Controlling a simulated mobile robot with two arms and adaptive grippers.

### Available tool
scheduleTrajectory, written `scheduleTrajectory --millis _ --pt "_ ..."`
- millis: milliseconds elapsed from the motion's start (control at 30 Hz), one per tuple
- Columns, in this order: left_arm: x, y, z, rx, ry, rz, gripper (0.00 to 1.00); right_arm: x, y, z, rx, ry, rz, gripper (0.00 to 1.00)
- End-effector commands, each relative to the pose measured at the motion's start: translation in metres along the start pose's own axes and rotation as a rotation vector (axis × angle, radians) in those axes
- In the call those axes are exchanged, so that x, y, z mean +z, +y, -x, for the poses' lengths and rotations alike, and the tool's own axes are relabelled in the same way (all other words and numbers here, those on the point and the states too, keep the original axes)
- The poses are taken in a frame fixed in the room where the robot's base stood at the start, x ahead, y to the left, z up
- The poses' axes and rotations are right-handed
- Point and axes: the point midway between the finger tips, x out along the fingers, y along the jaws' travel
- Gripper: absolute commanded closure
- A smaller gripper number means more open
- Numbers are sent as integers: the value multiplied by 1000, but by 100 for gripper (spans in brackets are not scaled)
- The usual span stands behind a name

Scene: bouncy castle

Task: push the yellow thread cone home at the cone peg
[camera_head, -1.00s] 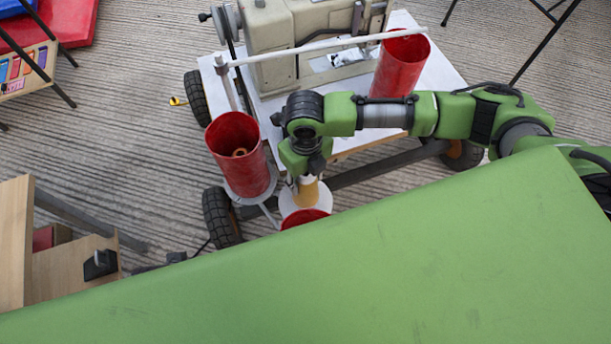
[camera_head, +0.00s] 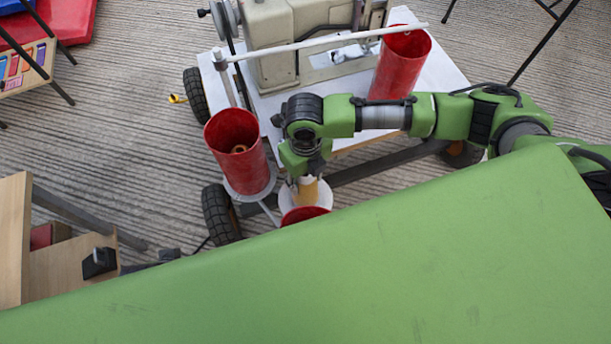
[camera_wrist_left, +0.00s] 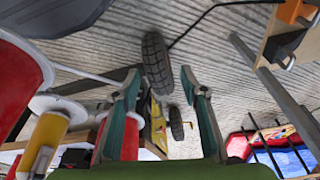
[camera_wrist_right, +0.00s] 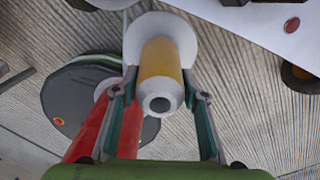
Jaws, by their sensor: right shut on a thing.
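The yellow thread cone (camera_head: 311,190) stands at a white disc (camera_head: 290,197) on the front of the cart. In the right wrist view, the cone (camera_wrist_right: 161,62) shows its pale hollow end towards me, with the white disc (camera_wrist_right: 133,40) behind it. My right gripper (camera_head: 304,184) has its fingers on either side of the cone and is shut on it. The cone peg is hidden, so I cannot tell how far the cone sits on it. My left gripper (camera_wrist_left: 160,92) is open and empty; the cone (camera_wrist_left: 46,138) shows left of it.
Red cylinders stand on the cart: one at left (camera_head: 238,155), one at back right (camera_head: 398,70), one in front (camera_head: 303,214). A sewing machine (camera_head: 285,45) and a white rod (camera_head: 320,45) are behind my right arm. A wooden unit (camera_head: 75,265) is at lower left.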

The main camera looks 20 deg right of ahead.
Motion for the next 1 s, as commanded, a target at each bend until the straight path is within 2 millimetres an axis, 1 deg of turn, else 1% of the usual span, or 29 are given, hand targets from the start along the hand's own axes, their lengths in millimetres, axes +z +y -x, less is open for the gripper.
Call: scheduleTrajectory --millis 300,633,1000 --pt "-4 0 7 -1 11 0 60 0 0 -2 0 -1 0 100" --pt "-3 -1 5 -1 7 0 60 0 0 -3 0 -1 0 100" --pt "-3 -1 9 -1 5 0 60 1 0 -12 -1 -1 0 100"
